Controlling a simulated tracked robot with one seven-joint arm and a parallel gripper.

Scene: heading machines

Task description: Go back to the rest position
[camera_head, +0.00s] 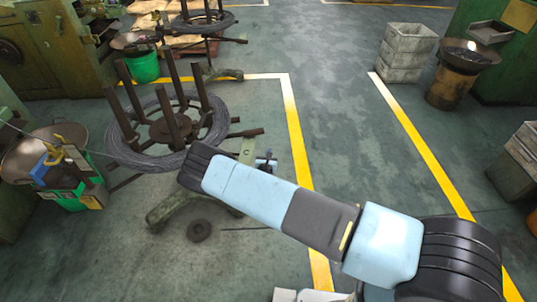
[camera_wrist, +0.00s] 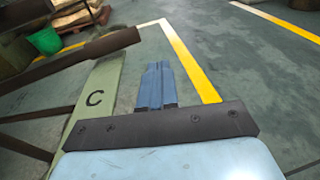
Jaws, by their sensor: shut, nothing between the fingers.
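My gripper (camera_wrist: 157,83) shows in the wrist view as two blue fingers pressed together, with nothing between them. In the head view my light blue and dark arm reaches from the lower right toward the middle left, and only a small part of the gripper (camera_head: 266,162) shows past the wrist. A wire coil stand (camera_head: 172,125) with upright brown posts is just left of the arm's end. In the wrist view a green bar marked C (camera_wrist: 92,105) lies just left of the fingers, and dark stand arms (camera_wrist: 75,60) run beside it. I cannot tell whether anything touches.
A green bucket with a metal bowl (camera_head: 28,155) stands at the left. Green machines (camera_head: 55,45) fill the upper left. Stacked grey crates (camera_head: 404,52) and a brown drum (camera_head: 452,88) stand upper right. The floor lane between the yellow lines (camera_head: 345,120) is clear.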

